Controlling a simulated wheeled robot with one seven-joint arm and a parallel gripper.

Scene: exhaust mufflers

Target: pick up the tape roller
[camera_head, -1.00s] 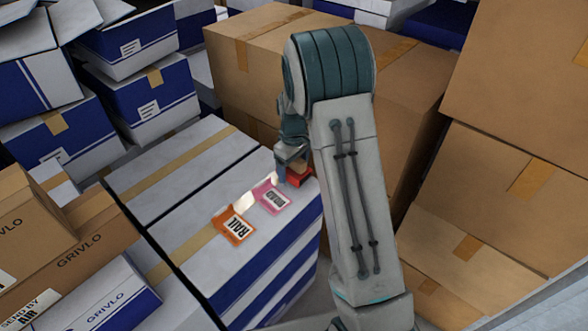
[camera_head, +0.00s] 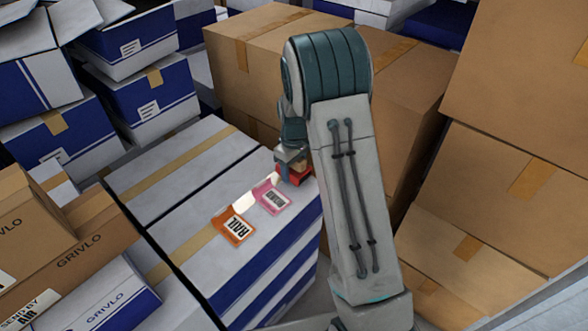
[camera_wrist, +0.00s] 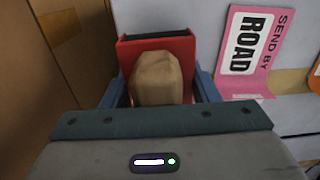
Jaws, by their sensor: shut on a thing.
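The tape roller is a red holder with a tan roll of tape; it shows in the wrist view (camera_wrist: 157,80) between my gripper's fingers. In the head view the tape roller (camera_head: 294,176) is a small red shape at the far right corner of the white and blue box top. My gripper (camera_wrist: 158,92) has its blue fingers on both sides of the tape roller and is shut on it. In the head view my gripper (camera_head: 287,168) is partly hidden by my own arm. I cannot tell whether the roller touches the box top.
A pink ROAD label (camera_head: 271,197) and an orange RAIL label (camera_head: 234,227) lie on the white box top (camera_head: 190,215). Large brown cartons (camera_head: 400,110) stand behind and to the right, close to my arm. More blue and white boxes (camera_head: 130,90) are stacked at left.

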